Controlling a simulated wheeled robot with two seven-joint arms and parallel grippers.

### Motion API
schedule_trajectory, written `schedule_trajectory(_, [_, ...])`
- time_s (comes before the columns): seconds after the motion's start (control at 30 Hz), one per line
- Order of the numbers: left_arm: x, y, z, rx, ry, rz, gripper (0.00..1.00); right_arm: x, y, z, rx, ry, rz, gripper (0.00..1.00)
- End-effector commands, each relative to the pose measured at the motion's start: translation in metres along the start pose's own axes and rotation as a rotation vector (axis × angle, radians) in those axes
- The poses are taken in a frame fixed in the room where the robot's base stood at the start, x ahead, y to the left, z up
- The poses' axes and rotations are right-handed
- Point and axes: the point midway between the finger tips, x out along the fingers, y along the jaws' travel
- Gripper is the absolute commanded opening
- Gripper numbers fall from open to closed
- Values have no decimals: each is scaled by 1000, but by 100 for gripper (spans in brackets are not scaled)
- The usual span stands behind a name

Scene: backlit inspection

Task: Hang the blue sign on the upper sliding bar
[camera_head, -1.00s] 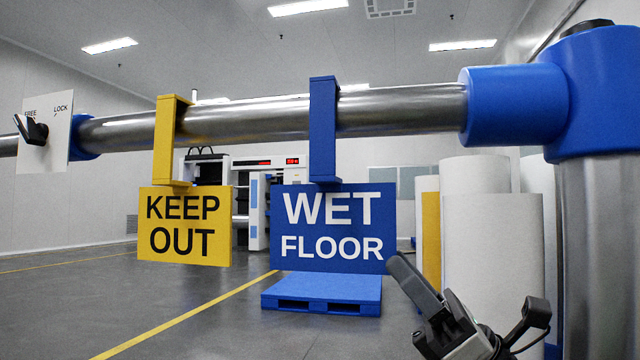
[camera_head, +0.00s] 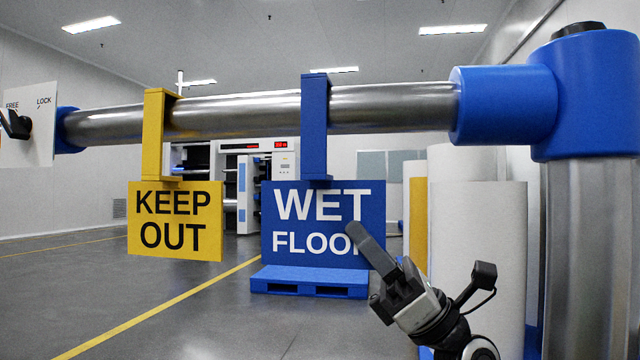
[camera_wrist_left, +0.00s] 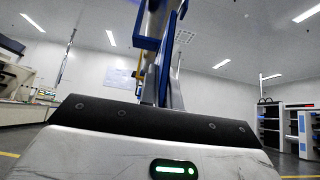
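The blue sign (camera_head: 290,240), reading WET FLOOR, hangs upright in the head view from a blue hook (camera_head: 314,130) that is around the steel bar (camera_head: 400,108). In the left wrist view the blue sign (camera_wrist_left: 167,60) shows nearly edge-on above the gripper. My left gripper (camera_head: 368,240) overlaps the sign's lower right corner in the head view. My right gripper is not in view.
A yellow KEEP OUT sign (camera_head: 175,240) hangs on the same bar, to the left. A white FREE/LOCK plate (camera_head: 38,130) with a black lever is at far left. A blue collar (camera_head: 505,105) and post stand at right. A blue pallet (camera_head: 310,285) and white rolls (camera_head: 480,250) are behind.

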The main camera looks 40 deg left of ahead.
Motion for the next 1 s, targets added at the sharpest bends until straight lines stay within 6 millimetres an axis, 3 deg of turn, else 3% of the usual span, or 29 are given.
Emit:
schedule_trajectory(0.57, [1, 0, 1, 0, 0, 0, 0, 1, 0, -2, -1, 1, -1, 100])
schedule_trajectory(1.0, [17, 0, 15, 0, 0, -1, 0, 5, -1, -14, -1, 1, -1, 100])
